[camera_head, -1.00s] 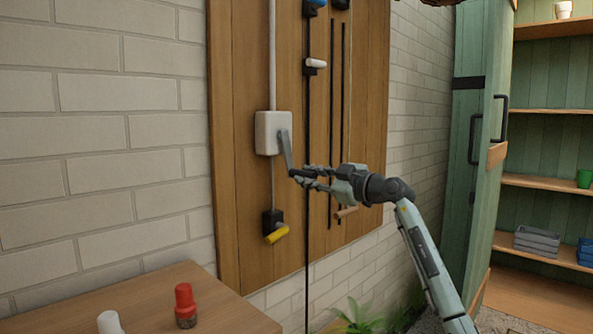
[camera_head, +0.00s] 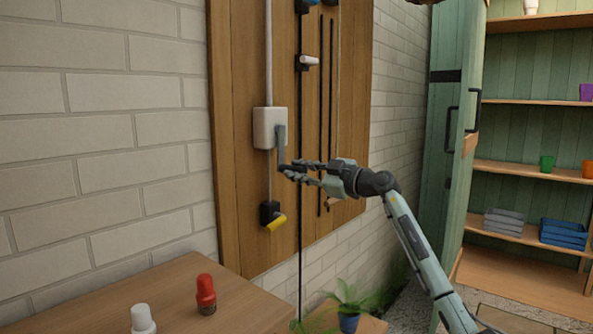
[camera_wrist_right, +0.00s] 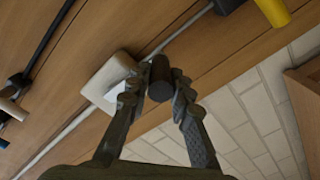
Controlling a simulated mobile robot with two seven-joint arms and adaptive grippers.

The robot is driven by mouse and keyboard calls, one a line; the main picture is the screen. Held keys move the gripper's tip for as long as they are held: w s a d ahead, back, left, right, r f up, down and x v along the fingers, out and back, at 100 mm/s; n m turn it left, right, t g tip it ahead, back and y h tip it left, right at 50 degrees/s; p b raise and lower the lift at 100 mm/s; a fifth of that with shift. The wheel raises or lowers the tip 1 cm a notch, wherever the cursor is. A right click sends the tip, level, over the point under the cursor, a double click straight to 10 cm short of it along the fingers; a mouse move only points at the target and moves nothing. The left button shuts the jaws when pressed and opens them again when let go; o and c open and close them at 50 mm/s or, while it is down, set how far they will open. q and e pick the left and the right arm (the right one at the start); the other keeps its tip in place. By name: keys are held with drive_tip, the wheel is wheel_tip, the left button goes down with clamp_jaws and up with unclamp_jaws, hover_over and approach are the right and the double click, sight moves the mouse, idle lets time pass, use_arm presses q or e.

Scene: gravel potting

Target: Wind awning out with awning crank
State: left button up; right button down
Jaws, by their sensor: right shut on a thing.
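The awning crank (camera_head: 281,146) is a grey arm on a white box (camera_head: 264,128) mounted on the wooden wall board. Its arm hangs almost straight down and ends in a dark handle. My right gripper (camera_head: 290,172) is shut on that handle, coming in from the right. In the right wrist view the two fingers (camera_wrist_right: 158,85) close around the dark round handle (camera_wrist_right: 160,75), with the white box (camera_wrist_right: 108,82) behind. The awning itself cannot be made out. My left gripper is not in view.
A yellow-handled lever (camera_head: 275,222) sits below the box. Black rods with a white handle (camera_head: 310,60) hang to its right. A wooden table with a red-capped bottle (camera_head: 205,293) and a white-capped one (camera_head: 142,319) stands front left. A potted plant (camera_head: 348,312) stands low at the wall.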

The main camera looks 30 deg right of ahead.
drive_tip(key=shift+a+f, duration=0.1)
drive_tip(key=shift+a, duration=0.1)
drive_tip(key=c, duration=1.3)
unclamp_jaws()
drive_tip(key=shift+c, duration=0.2)
drive_tip(key=shift+d, duration=0.1)
drive_tip(key=shift+s, duration=0.15)
drive_tip(key=v, duration=1.1)
drive_tip(key=shift+s, duration=0.35)
drive_tip(key=shift+d, duration=0.1)
